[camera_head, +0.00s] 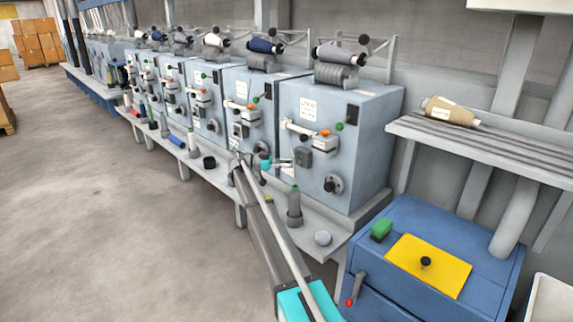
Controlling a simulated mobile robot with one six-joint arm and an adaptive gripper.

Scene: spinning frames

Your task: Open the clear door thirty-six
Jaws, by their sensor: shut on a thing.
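My gripper (284,163) is small in the head view, at the lower left front of the nearest grey-blue spinning machine (365,115). It is shut on a thin part there, which looks like the edge or handle of the clear door. The pane is too small and see-through to make out fully, and I cannot read a number thirty-six or tell how far the door stands open. My teal wrist is just left of the gripper, and my arm reaches up from the bottom of the view.
A blue cabinet with a yellow panel (430,265) is at the right. More machines line up to the left. The floor (120,240) at left is clear.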

